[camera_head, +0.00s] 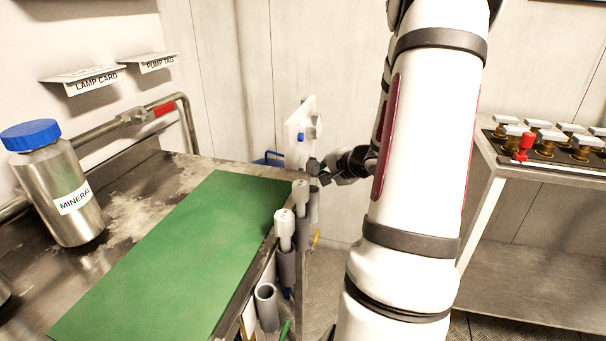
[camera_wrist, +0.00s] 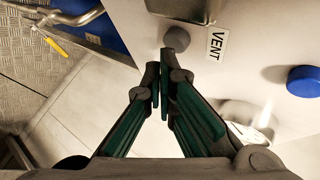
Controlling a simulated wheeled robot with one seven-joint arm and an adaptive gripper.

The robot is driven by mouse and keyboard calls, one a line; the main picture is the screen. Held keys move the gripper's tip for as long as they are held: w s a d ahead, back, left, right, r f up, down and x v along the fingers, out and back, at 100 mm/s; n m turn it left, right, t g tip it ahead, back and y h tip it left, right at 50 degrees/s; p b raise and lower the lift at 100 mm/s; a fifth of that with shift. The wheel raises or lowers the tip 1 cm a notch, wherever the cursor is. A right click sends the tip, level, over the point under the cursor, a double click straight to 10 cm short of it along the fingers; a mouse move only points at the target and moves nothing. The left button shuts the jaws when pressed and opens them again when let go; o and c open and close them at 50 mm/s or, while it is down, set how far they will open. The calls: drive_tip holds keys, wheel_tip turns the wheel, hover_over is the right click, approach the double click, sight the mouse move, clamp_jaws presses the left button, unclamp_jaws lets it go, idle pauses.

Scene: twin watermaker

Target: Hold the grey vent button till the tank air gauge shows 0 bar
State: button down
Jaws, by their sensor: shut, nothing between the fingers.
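The grey vent button (camera_wrist: 176,38) sticks out of the pale panel (camera_wrist: 225,15), beside the VENT label (camera_wrist: 217,43) in the wrist view. My gripper (camera_wrist: 162,68) is shut and empty, its fingertips right at the button; I cannot tell whether they touch or press it. A round pale gauge (camera_wrist: 264,122) shows partly behind my right finger, and its reading cannot be made out. In the head view, my gripper (camera_head: 322,175) is small beside the edge-on panel (camera_head: 293,127), and the gauge face is not readable there.
A blue knob (camera_wrist: 306,80) sits on the panel, right of the label. The bench with a green mat (camera_head: 180,250), a MINERAL bottle (camera_head: 58,190) and grey holders (camera_head: 266,305) stands left of my arm. A table (camera_head: 535,178) with a valve board stands right.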

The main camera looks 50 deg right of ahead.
drive_tip(key=shift+w+a+b, duration=0.2)
drive_tip(key=shift+w+b, duration=0.25)
drive_tip(key=shift+w, duration=0.05)
idle(3.1)
drive_tip(key=shift+s, duration=0.1)
idle(1.7)
drive_tip(key=shift+s+d, duration=0.35)
drive_tip(key=shift+s, duration=0.45)
drive_tip(key=shift+s, duration=0.1)
drive_tip(key=s, duration=0.1)
drive_tip(key=s+d, duration=0.1)
drive_tip(key=s, duration=0.1)
drive_tip(key=s+d+b, duration=0.1)
drive_tip(key=shift+s, duration=0.2)
drive_tip(key=shift+r, duration=0.1)
idle(0.7)
